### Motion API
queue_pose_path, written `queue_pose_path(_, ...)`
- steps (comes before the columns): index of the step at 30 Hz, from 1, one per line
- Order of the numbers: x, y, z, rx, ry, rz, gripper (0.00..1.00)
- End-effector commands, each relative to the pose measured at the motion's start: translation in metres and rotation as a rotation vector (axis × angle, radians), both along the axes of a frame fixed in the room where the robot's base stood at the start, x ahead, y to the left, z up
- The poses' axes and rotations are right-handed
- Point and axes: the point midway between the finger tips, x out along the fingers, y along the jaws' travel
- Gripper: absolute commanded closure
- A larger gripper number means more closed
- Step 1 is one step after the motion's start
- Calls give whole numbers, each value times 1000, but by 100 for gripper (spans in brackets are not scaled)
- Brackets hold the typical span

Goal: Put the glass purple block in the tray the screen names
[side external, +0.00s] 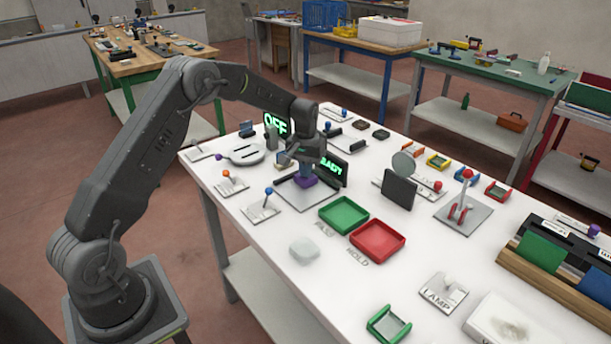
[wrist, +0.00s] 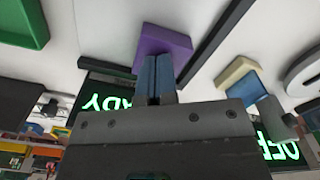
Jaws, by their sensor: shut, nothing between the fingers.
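The purple block (side external: 305,181) sits on the edger's grey plate (side external: 290,196), below my gripper (side external: 306,171). In the wrist view the purple block (wrist: 164,40) lies just beyond the closed bluish fingertips (wrist: 155,60); nothing is held. I cannot tell whether the tips touch it. A green tray (side external: 344,214) with a label like PASS and a red tray (side external: 377,240) labelled HOLD stand in front, both empty. A dark screen (side external: 332,168) shows green letters ending in ADY, its left part hidden by my gripper. Another screen (side external: 276,125) reads OFF.
Dark bars flank the block. A blue-knobbed lever (side external: 266,199) and an orange-knobbed lever (side external: 228,183) stand at left. A dark upright panel (side external: 399,191) and a red-handled lever (side external: 463,205) stand at right. A pale lump (side external: 304,250) lies left of the red tray.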

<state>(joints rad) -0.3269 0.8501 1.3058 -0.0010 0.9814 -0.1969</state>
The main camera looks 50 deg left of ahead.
Motion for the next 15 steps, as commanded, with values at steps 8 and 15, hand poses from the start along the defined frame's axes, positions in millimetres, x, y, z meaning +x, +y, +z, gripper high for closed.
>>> queue_pose_path(8,-7,-6,-6,-4,16,-3,100)
queue_pose_path(15,-11,-9,-6,-4,17,-3,100)
